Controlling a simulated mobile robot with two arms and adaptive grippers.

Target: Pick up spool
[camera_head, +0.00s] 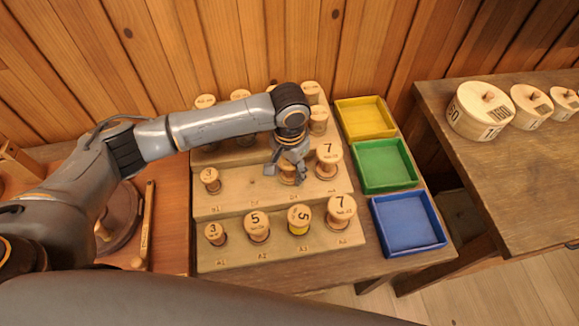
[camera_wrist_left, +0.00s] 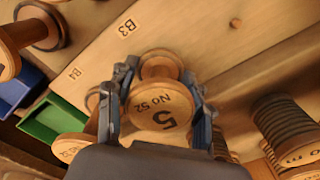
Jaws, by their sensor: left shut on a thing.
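My left gripper (camera_head: 286,172) comes down over the middle step of the stepped wooden rack (camera_head: 240,203). It is shut on a pale wooden spool (camera_wrist_left: 158,108) marked 5 and No 52, with one finger on each side in the left wrist view. In the head view the gripper covers most of this spool (camera_head: 288,180). I cannot tell whether it is clear of the step. On the same step stand a spool marked 3 (camera_head: 209,177) at the left and one marked 7 (camera_head: 329,155) close on the right. My right gripper is not in view.
Front-step spools include a yellow-wound one (camera_head: 299,217); more stand on the back step. Yellow (camera_head: 365,101), green (camera_head: 385,186) and blue (camera_head: 428,247) trays line the rack's right side. A plank wall stands behind.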

